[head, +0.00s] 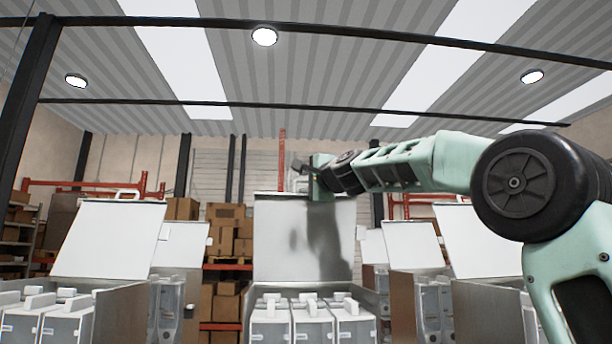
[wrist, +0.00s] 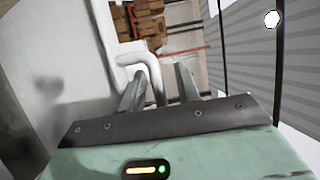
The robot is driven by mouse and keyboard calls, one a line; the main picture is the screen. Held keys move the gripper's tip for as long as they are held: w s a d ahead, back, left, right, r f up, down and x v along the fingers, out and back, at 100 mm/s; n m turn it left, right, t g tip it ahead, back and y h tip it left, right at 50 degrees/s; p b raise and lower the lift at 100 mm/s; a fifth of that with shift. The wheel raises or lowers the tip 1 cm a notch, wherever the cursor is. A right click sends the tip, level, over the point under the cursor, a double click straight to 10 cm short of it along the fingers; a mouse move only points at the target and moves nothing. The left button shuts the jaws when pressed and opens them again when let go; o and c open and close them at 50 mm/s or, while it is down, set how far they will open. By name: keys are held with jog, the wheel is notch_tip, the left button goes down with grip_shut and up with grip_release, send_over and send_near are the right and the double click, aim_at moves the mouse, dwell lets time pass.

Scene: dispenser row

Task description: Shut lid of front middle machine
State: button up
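The front middle machine (head: 384,300) stands in the centre of the head view with its metal lid (head: 303,245) raised, nearly upright. Blurred dark reflections show on the lid. My gripper (head: 297,172) is at the lid's top edge. In the wrist view the lid fills the left side (wrist: 60,60), and its pale bent handle (wrist: 150,68) lies between the two fingers of my gripper (wrist: 162,88). The fingers are apart, with a gap between the handle and the right finger. Whether the left finger touches the handle I cannot tell.
Machines with raised lids stand at the left (head: 108,240) and right (head: 482,242), with others behind. White containers (head: 313,325) sit inside the middle machine. Shelves with cardboard boxes (head: 228,232) are at the back. My arm reaches in from the right above the right machines.

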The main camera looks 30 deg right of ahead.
jog(key=shift+w, duration=0.1)
grip_shut()
jog(key=shift+f+b, duration=0.1)
jog(key=shift+b, duration=0.25)
